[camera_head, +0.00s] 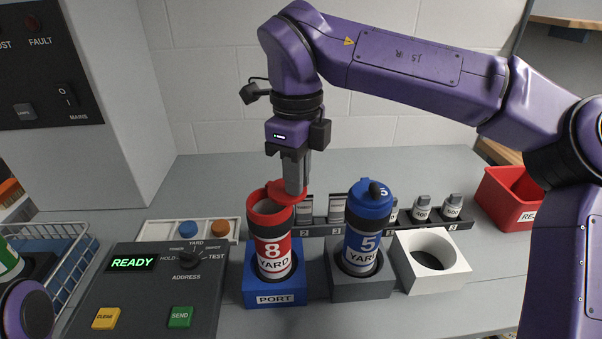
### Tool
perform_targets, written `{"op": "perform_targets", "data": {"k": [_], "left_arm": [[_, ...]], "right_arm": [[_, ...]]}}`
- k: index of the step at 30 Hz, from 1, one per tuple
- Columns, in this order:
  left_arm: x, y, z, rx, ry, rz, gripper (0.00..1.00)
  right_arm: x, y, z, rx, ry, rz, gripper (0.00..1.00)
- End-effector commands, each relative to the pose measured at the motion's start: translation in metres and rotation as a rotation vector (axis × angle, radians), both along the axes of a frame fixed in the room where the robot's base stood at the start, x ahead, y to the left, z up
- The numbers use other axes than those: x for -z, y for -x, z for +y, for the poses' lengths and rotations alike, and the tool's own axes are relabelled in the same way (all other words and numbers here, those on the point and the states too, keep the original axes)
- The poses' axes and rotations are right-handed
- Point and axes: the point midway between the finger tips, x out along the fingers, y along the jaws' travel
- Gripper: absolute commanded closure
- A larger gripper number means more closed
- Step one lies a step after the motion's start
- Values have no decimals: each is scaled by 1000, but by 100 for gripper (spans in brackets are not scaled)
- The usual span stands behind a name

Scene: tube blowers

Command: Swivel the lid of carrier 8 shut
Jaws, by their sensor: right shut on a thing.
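Carrier 8 (271,250) is a red and white tube marked "8 YARD", upright in the blue PORT block (275,290). Its top is open, and its red lid (290,198) is swivelled aside to the back right of the mouth. My right gripper (293,182) comes down from above and is shut on the lid, partly hiding it. Of my left arm only a rounded purple part shows at the bottom left corner; its gripper is out of view.
Blue carrier 5 (368,230) stands upright in a grey block close to the right, its lid on. A white block (432,262) with an empty hole is beyond it. A rack (400,228) of small cylinders runs behind. The control box (150,290) reads READY.

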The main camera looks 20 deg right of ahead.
Motion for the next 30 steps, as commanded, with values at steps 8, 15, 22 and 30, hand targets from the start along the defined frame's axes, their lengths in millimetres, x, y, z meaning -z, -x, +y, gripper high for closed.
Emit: {"op": "perform_targets", "data": {"k": [8, 15, 22, 30], "left_arm": [[17, 0, 0, 0, 0, 0, 45], [31, 0, 0, 0, 0, 0, 45], [44, 0, 0, 0, 0, 0, 45], [54, 0, 0, 0, 0, 0, 45]], "right_arm": [[5, 9, 12, 257, 3, 3, 100], [5, 14, 24, 486, 2, 3, 100], [5, 16, 35, 697, 2, 3, 100], [3, 15, 46, 892, 2, 3, 100]]}}
